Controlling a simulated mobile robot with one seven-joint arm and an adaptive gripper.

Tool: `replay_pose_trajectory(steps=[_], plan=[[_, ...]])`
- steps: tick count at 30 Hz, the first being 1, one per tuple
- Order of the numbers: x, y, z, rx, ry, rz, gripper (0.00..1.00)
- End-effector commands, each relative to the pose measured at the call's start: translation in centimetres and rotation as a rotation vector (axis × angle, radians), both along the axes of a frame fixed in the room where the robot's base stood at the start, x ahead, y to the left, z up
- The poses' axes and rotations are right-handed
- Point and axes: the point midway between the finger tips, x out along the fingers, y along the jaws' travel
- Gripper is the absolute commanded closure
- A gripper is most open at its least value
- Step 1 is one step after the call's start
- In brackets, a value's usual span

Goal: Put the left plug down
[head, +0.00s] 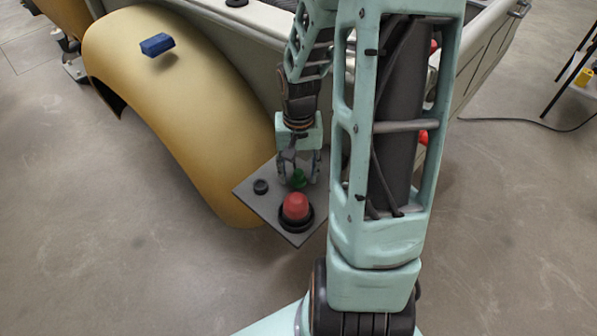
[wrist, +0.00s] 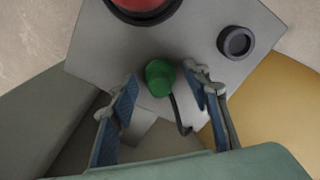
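A green plug (head: 299,178) sits on a grey plate (head: 285,233) in the head view. In the wrist view the green plug (wrist: 160,77) shows its round top, with a dark cord beside it. My gripper (head: 299,170) is just above the plug, pointing down. In the wrist view my gripper (wrist: 161,76) has its two blue-padded fingers spread on either side of the plug, with gaps showing. A large red dome (head: 295,207) in a black ring and a small black round piece (head: 261,186) are also on the plate. I cannot tell which piece the task calls left.
A yellow fender (head: 160,80) curves beside the plate, with a blue block (head: 157,44) on it. A pale vehicle body (head: 240,22) stands behind. My own arm covers the right middle of the head view. Open concrete floor lies left and right.

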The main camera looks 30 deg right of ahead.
Motion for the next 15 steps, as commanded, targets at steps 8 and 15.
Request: replay_pose_trajectory(steps=[8,15], plan=[[0.0,0.0,0.2,0.000,0.000,0.000,0.56],[0.1,0.0,3.7,-0.003,-0.005,0.000,0.56]])
